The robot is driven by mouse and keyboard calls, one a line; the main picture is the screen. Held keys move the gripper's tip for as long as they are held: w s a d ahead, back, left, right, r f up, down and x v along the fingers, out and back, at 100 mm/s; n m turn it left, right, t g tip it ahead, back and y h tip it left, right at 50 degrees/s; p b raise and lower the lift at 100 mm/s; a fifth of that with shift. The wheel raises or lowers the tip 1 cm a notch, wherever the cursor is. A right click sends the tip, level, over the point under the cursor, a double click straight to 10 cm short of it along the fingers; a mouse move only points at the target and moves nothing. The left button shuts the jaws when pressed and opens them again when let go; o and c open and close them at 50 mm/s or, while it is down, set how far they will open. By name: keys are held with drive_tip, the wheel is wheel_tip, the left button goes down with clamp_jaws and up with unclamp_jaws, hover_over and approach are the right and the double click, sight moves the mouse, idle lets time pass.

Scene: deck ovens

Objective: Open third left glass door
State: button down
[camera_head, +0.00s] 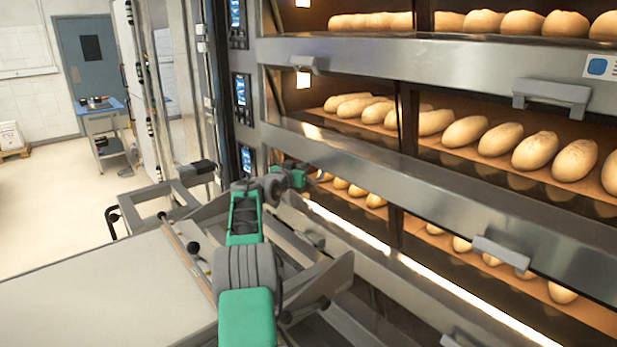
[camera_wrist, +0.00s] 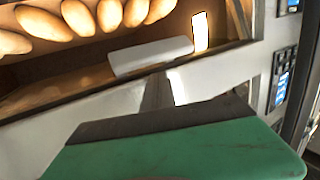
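The deck oven has rows of left and right glass doors with bread behind them. The third row's left glass door (camera_head: 352,192) appears closed and is partly hidden by my arm. My gripper (camera_head: 298,178) is at the end of the green and grey arm, in front of that door's upper left part. In the wrist view, a pale grey bar handle (camera_wrist: 150,57) lies just beyond my gripper (camera_wrist: 165,118), with a small gap seeming to separate them. The fingertips are too hidden to show whether they are open or shut.
Other grey handles (camera_head: 550,93) stick out from the steel oven front, one lower right (camera_head: 505,255). Blue control screens (camera_head: 242,90) line the oven's left side. A metal loader frame with a pale flat surface (camera_head: 105,290) stands close at left. Open floor lies beyond.

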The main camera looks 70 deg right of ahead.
drive_tip(key=a+r+b, duration=0.2)
drive_tip(key=a+b, duration=0.4)
drive_tip(key=a, duration=0.1)
drive_tip(key=shift+w+r+b, duration=0.2)
drive_tip(key=shift+b, duration=0.15)
drive_tip(key=shift+a+r, duration=0.1)
idle(0.5)
